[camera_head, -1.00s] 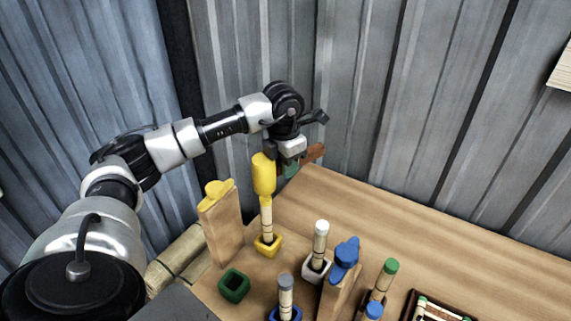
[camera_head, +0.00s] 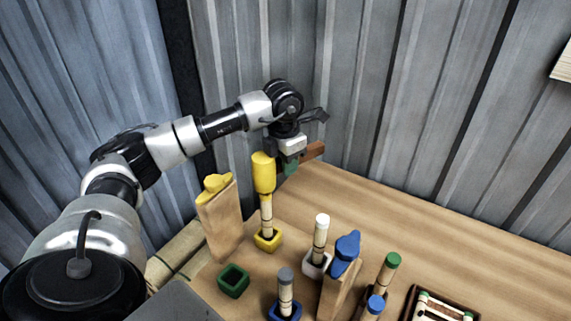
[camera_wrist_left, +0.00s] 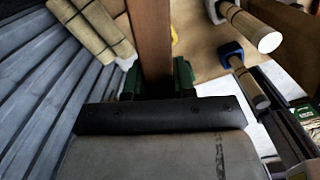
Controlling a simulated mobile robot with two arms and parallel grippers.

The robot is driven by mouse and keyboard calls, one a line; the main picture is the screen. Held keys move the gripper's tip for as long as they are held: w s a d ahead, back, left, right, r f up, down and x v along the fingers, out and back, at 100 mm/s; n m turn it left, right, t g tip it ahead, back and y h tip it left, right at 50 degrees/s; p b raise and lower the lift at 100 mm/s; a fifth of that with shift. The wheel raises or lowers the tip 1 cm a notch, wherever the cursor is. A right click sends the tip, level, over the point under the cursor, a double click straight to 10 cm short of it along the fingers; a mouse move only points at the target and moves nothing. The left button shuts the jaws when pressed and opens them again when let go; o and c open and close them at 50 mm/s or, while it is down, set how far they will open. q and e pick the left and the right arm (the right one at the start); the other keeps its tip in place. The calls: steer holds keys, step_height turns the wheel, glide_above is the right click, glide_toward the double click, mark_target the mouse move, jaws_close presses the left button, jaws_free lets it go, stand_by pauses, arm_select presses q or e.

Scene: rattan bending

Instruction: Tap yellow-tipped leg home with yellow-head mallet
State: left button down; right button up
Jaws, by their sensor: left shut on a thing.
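The yellow-head mallet has a yellow cylinder head (camera_head: 264,174) and a brown handle (camera_head: 315,150). My left gripper (camera_head: 291,163) is shut on this handle, which also shows between green finger pads in the left wrist view (camera_wrist_left: 152,45). The mallet head is directly over the bamboo leg (camera_head: 266,215), which stands upright in a yellow socket block (camera_head: 268,241). The head covers the leg's top, so I cannot tell whether they touch. My right gripper is not in view.
A wooden stand with a yellow top (camera_head: 222,222) is just left of the leg. An empty green socket (camera_head: 233,281) is in front. White-tipped (camera_head: 320,236), grey-tipped (camera_head: 286,290) and green-tipped (camera_head: 385,275) legs and a blue-topped stand (camera_head: 341,282) are at right. The back table is clear.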

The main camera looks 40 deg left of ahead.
arm_select(q)
steer(key=shift+d+r, duration=0.1)
steer(key=shift+r, duration=0.85)
steer(key=shift+r+p, duration=0.4)
steer(key=shift+p, duration=0.2)
step_height(320, 180, up, 4)
steer(key=p, duration=0.2)
steer(key=shift+r+p, duration=0.1)
steer(key=shift+p, duration=0.25)
